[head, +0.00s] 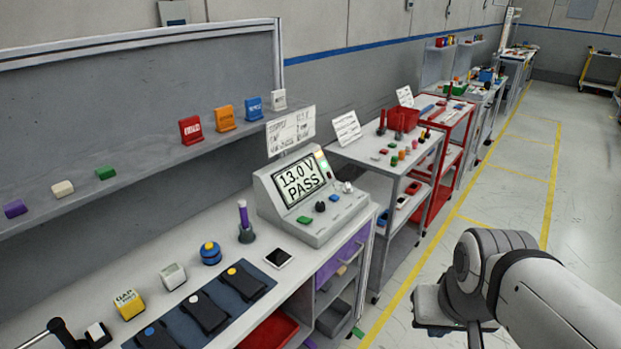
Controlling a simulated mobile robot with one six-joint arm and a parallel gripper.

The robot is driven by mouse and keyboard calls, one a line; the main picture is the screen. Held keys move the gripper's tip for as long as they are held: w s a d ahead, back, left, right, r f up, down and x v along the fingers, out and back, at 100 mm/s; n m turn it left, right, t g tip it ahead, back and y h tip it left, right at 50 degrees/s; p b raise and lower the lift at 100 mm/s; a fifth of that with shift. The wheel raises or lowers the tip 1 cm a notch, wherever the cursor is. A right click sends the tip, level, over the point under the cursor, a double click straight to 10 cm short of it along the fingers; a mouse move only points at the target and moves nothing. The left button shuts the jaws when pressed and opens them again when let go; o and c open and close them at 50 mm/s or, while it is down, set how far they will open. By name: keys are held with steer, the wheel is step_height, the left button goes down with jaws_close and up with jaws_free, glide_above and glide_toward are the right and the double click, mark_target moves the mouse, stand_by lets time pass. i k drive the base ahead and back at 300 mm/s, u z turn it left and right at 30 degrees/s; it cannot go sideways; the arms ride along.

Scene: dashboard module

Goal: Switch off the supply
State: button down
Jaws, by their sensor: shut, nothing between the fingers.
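The supply unit (310,235) is a light grey console at the right end of the bench. Its screen (300,180) is lit and reads "13.0 V PASS". A green lamp (323,163) glows at the screen's right. The sloping front carries a green button (304,219), a black knob (320,206), a blue button (334,198) and a small white control (347,188). Their settings are too small to tell. My arm's wrist is at the lower right, over the floor and apart from the unit. My gripper's fingers do not show.
A purple-handled tool (244,215) stands in a holder left of the unit. A printed card (290,130) stands behind the unit. A grey cart (385,165) is beyond it; the aisle floor is clear.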

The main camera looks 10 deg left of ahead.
mark_target(304, 220)
steer(key=u, duration=0.15)
steer(key=i, duration=0.75)
steer(key=u, duration=0.5)
steer(key=k, duration=0.9)
steer(key=u, duration=0.2)
steer(key=i, duration=0.9)
steer(key=z, duration=0.1)
